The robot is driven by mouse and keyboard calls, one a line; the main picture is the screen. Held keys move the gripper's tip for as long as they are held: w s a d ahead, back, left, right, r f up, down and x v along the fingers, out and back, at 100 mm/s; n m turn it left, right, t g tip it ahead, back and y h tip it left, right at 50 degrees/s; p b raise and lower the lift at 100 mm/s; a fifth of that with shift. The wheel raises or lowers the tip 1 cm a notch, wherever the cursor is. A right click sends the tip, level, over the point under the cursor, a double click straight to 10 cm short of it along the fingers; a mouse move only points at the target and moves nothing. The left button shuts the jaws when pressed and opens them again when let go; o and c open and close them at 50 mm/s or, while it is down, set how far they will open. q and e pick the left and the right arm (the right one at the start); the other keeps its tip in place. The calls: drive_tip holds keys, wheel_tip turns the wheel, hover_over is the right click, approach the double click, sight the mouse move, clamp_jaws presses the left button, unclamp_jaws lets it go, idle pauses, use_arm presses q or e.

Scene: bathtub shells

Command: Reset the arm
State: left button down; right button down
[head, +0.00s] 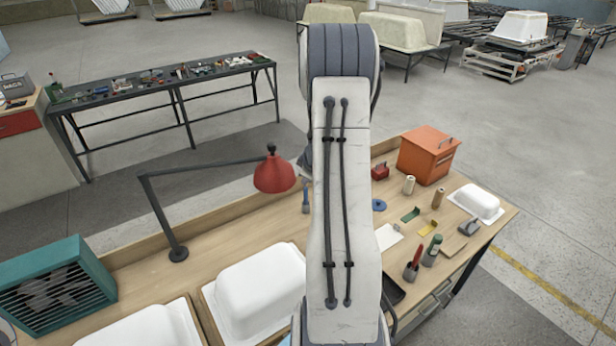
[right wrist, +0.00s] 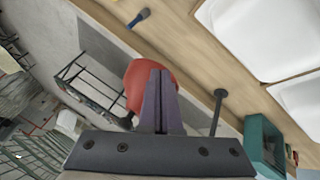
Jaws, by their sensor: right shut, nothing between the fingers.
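My right arm (head: 345,190) rises upright through the middle of the head view, over the workbench (head: 215,210). It hides part of the bench and its own gripper cannot be made out there. In the right wrist view my right gripper (right wrist: 160,74) is shut, its two dark fingers together with nothing between them. The red lamp shade (right wrist: 134,84) lies behind the fingers in that view, and I cannot tell how far away it is. My left gripper is in neither view.
The black-armed lamp (head: 273,174) stands left of my arm. To the right are an orange box (head: 428,154), small tools and a small white shell (head: 476,202).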

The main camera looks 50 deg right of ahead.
drive_tip(key=shift+s+d+r, duration=0.1)
drive_tip(key=shift+s+r, duration=0.1)
drive_tip(key=shift+r, duration=0.15)
drive_tip(key=w+a+b, duration=0.5)
drive_tip(key=w+a, duration=0.1)
drive_tip(key=a, duration=0.4)
drive_tip(key=s+a+f+b, duration=0.15)
drive_tip(key=a+b, duration=0.45)
drive_tip(key=a, duration=1.1)
drive_tip(key=s+a+f+n+g+y+b, duration=0.2)
drive_tip(key=s+a+f+b, duration=0.2)
drive_tip(key=s+a, duration=0.7)
drive_tip(key=s+a+f+n+g+y+b, duration=0.2)
drive_tip(key=s+a+f+g+b, duration=0.1)
drive_tip(key=s+a, duration=0.8)
drive_tip(key=s+f+b, duration=0.1)
drive_tip(key=s, duration=0.4)
drive_tip(key=shift+s+g, duration=0.3)
drive_tip(key=shift+s, duration=0.05)
